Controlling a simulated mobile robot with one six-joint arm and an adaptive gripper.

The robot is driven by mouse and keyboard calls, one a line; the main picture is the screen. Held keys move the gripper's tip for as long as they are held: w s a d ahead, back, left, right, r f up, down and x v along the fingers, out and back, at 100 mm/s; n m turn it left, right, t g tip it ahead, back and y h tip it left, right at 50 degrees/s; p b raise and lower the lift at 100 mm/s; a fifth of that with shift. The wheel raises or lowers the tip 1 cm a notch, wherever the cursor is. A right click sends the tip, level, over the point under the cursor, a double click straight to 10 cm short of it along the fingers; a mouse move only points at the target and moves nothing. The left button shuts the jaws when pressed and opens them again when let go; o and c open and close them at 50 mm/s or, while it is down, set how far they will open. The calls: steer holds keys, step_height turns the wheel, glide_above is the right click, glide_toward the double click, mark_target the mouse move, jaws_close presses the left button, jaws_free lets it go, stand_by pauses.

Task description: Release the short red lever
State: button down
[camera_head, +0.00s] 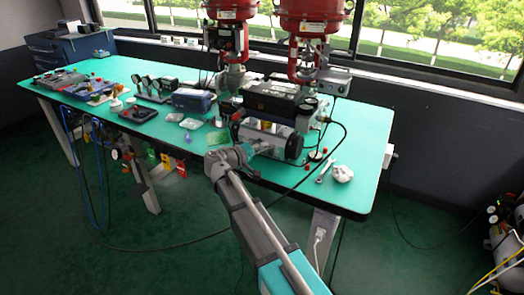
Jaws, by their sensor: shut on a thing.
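My arm reaches up from the bottom of the picture to the work at the middle of the bench. My gripper (262,148) is at the front of the grey and black positioner unit (290,146). Its fingers are shut at the unit's front, below a small yellow part (267,126). The short red lever is at the fingertips, but it is too small and too hidden by the gripper to make out clearly.
The green bench (355,145) carries two red-topped valve actuators (313,12) behind the unit. A blue box (192,100), gauges and trays fill the left. A black cable loops right of the unit.

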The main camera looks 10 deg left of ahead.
steer(key=n+b, duration=0.1)
steer(key=n, duration=0.1)
steer(key=n+t+h, duration=0.1)
steer(key=n, duration=0.1)
steer(key=shift+r+b, duration=0.35)
steer(key=shift+r, duration=0.05)
steer(key=shift+w+a+r+n+t+h+b, duration=0.1)
steer(key=shift+r+n+t+h+b, duration=0.2)
steer(key=shift+n, duration=0.5)
steer(key=shift+a+r+n+t+b, duration=0.1)
steer(key=shift+n+t+b, duration=0.25)
steer(key=shift+n, duration=0.45)
steer(key=c, duration=0.7)
jaws_free()
steer(key=shift+d+m+p, duration=0.1)
steer(key=shift+m+p, duration=0.25)
steer(key=shift+m, duration=0.05)
